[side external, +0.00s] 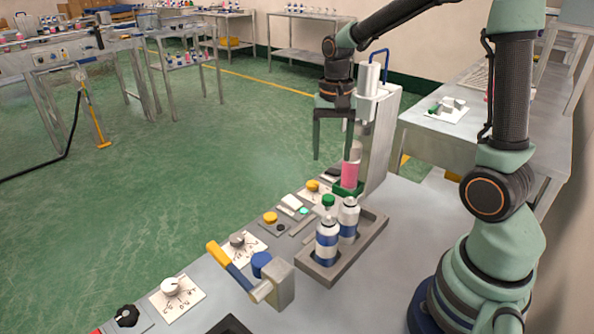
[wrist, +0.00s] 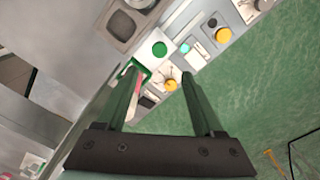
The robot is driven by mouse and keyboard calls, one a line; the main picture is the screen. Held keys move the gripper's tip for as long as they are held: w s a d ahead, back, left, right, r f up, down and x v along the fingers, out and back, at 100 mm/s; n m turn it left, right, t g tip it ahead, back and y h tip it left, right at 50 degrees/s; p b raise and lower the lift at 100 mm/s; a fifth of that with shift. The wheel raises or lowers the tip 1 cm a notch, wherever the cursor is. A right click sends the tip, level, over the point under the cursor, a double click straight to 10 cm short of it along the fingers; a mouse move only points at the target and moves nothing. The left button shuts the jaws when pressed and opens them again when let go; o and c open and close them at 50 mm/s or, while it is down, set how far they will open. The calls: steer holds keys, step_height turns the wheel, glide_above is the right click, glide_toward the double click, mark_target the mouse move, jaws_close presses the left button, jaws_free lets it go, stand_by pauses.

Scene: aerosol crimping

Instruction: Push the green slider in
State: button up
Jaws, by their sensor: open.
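A green slider piece (side external: 347,190) sits at the foot of the white crimping stand (side external: 382,125). A can with a pink band (side external: 350,168) stands upright on it. A round green knob (side external: 328,200) stands in front of it, beside the tray; it also shows in the wrist view (wrist: 159,49). My gripper (side external: 333,158) is open and empty, pointing down just left of the can and above the panel. In the wrist view my fingers (wrist: 160,74) are spread, and the left finger partly hides the green slider and pink can.
A grey tray (side external: 345,262) holds two white-and-blue bottles (side external: 327,242). A yellow-handled lever (side external: 228,268) stands near the front. Yellow buttons (side external: 270,218) and dials (side external: 171,287) line the bench's left edge. The green floor (side external: 200,180) beyond is open.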

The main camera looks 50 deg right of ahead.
mark_target(328, 197)
step_height(328, 197, down, 12)
steer(key=m, duration=0.7)
steer(key=shift+m, duration=0.3)
jaws_close()
stand_by(1.3)
